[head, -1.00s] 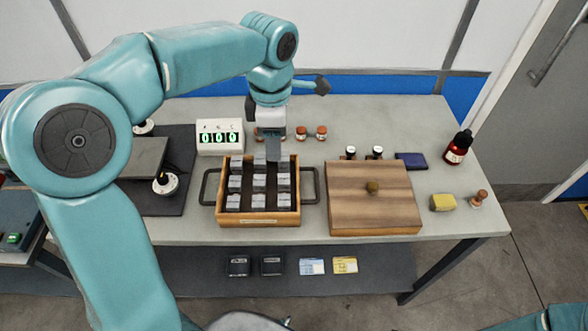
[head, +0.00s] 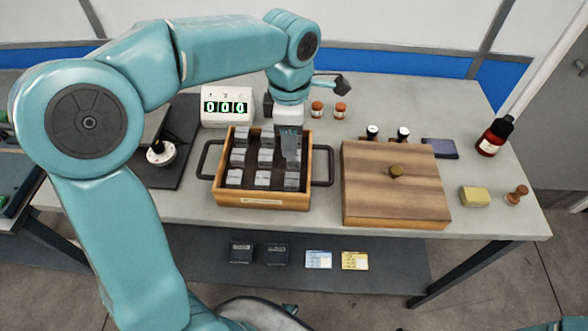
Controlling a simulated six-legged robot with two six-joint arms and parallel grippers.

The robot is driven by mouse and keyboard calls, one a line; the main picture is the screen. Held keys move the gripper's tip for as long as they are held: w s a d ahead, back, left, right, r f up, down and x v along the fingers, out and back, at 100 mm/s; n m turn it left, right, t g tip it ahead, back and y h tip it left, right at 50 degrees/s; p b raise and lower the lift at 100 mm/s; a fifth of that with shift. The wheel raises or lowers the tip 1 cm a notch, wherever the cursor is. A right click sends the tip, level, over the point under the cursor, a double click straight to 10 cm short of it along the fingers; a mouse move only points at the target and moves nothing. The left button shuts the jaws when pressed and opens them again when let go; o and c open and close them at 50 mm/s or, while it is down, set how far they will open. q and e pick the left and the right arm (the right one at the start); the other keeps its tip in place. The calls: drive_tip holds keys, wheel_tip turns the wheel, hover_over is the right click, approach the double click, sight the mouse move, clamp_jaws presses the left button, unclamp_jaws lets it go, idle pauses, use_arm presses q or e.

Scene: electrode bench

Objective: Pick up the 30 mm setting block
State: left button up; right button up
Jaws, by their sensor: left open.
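A wooden tray (head: 262,201) with black side handles holds several grey metal setting blocks in rows. A block in the near row (head: 263,180) and one in the middle row (head: 265,158) show clearly. Size marks are too small to read, so I cannot tell which is the 30 mm block. My left gripper (head: 290,158) points down over the right column of the tray, its fingers in front of the blocks there. It is open, and I see no block held. The fingertips hide part of the right column. My right gripper is not in view.
A wooden box with a knobbed lid (head: 395,190) stands right of the tray. A white display showing zeros (head: 228,106) stands behind it. Small jars, a dark red bottle (head: 494,137) and a yellow sponge (head: 474,196) are to the right. The bench front is clear.

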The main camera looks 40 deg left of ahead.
sight(292, 164)
use_arm(q)
drive_tip(key=f+b, duration=0.1)
drive_tip(key=f, duration=0.1)
drive_tip(key=f+b, duration=0.3)
drive_tip(key=f, duration=0.1)
drive_tip(key=shift+w+d+b, duration=0.15)
drive_tip(key=shift+w+b, duration=0.15)
drive_tip(key=shift+d+r, duration=0.1)
drive_tip(key=shift+r, duration=0.1)
clamp_jaws()
drive_tip(key=shift+r, duration=0.1)
